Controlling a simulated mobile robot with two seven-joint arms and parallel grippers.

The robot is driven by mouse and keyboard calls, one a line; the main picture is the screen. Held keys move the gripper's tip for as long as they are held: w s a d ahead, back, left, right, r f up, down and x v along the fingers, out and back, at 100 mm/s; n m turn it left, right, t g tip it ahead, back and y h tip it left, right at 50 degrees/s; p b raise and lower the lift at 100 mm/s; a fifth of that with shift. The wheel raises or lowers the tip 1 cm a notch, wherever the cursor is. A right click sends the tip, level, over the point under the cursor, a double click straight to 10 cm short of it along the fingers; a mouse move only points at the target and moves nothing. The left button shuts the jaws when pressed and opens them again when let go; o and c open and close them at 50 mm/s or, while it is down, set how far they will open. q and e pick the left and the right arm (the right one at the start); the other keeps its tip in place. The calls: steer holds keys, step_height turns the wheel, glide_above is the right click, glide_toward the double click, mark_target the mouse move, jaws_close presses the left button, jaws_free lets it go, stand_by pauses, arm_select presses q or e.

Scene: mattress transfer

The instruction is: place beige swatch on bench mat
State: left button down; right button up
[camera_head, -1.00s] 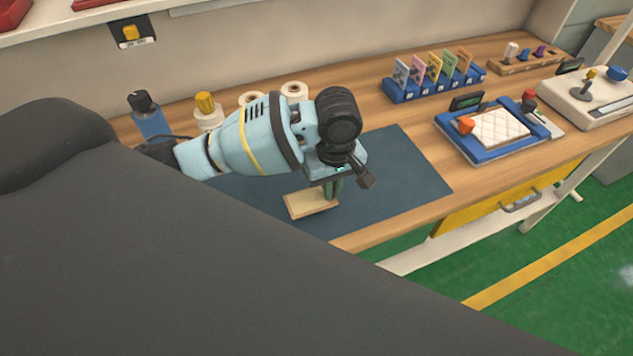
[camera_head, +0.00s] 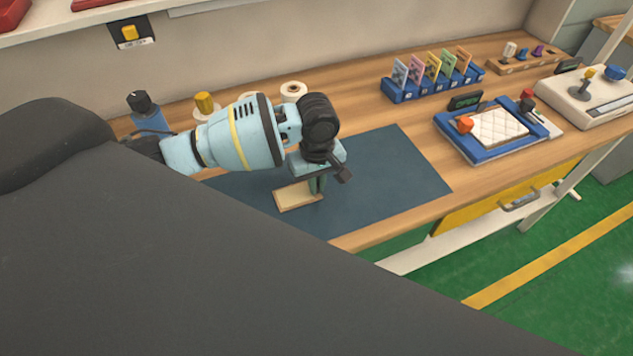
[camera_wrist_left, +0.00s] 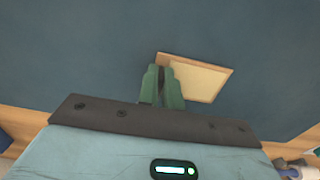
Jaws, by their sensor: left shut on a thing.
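The beige swatch (camera_head: 296,197) is a small flat piece with a light wooden-looking edge, over the left part of the dark blue bench mat (camera_head: 390,170). My left gripper (camera_head: 317,184) points down and is shut on the swatch at its right end. In the left wrist view, the green fingers (camera_wrist_left: 162,85) pinch one edge of the swatch (camera_wrist_left: 203,82), with the mat (camera_wrist_left: 80,50) behind it. I cannot tell whether the swatch touches the mat or hangs just above it. My right gripper is not in view.
A blue rack (camera_head: 432,86) with several coloured cards stands at the back. A blue tray (camera_head: 482,153) with a white quilted pad lies right of the mat. A joystick box (camera_head: 590,98) stands far right. Bottles and rolls (camera_head: 292,91) stand behind my left arm. The mat's right half is clear.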

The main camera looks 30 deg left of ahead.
arm_select(q)
steer(key=c, duration=2)
jaws_free()
steer(key=shift+f, duration=0.15)
steer(key=o, duration=0.4)
step_height(320, 180, up, 12)
steer(key=shift+r, duration=0.2)
